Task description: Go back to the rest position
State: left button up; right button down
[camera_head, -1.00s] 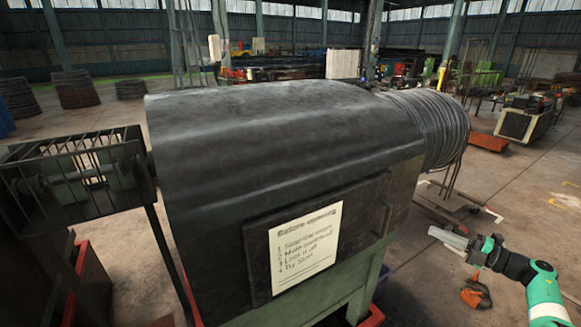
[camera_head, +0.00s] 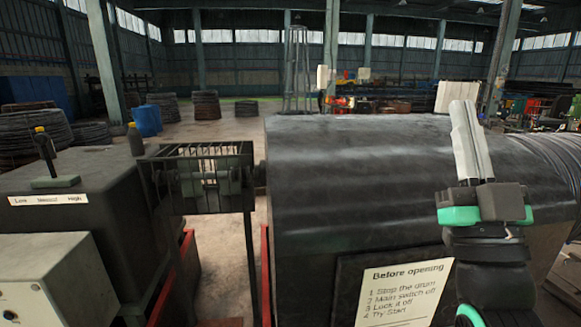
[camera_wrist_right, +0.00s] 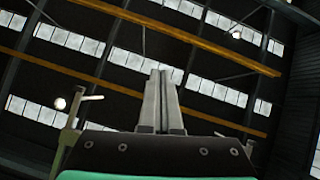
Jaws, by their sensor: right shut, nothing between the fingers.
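My right gripper (camera_head: 468,140) stands upright in front of the right part of the dark drum cover, at the right of the head view. Its two pale fingers are together with nothing between them. In the right wrist view the gripper (camera_wrist_right: 160,100) points up at the roof, its fingers side by side and empty. My left gripper is in neither view. The dark capstan drum cover (camera_head: 350,180) is down, and my right arm hides part of its front and of the notice (camera_head: 385,290) on it.
A control box (camera_head: 60,290) and a lever (camera_head: 48,155) on a cabinet with a Low-to-High label (camera_head: 48,199) stand at the left. A barred guard (camera_head: 205,178) sits between cabinet and drum. Wire coils (camera_head: 206,105) lie behind. Open floor shows beyond.

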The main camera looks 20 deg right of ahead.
jog(key=s+a+n+t+y, duration=0.1)
jog(key=s+a+n+y, duration=0.15)
jog(key=a+y, duration=0.6)
jog(key=s+a+n+y, duration=0.2)
jog(key=a+n+y, duration=0.1)
jog(key=a+y, duration=0.5)
notch_tip(320, 180, up, 31)
jog(key=h+p, duration=0.2)
jog(key=p, duration=3)
jog(key=shift+w+d+r+m+t, duration=0.2)
jog(key=shift+w+d+m+t, duration=0.05)
jog(key=shift+d+m+t, duration=0.1)
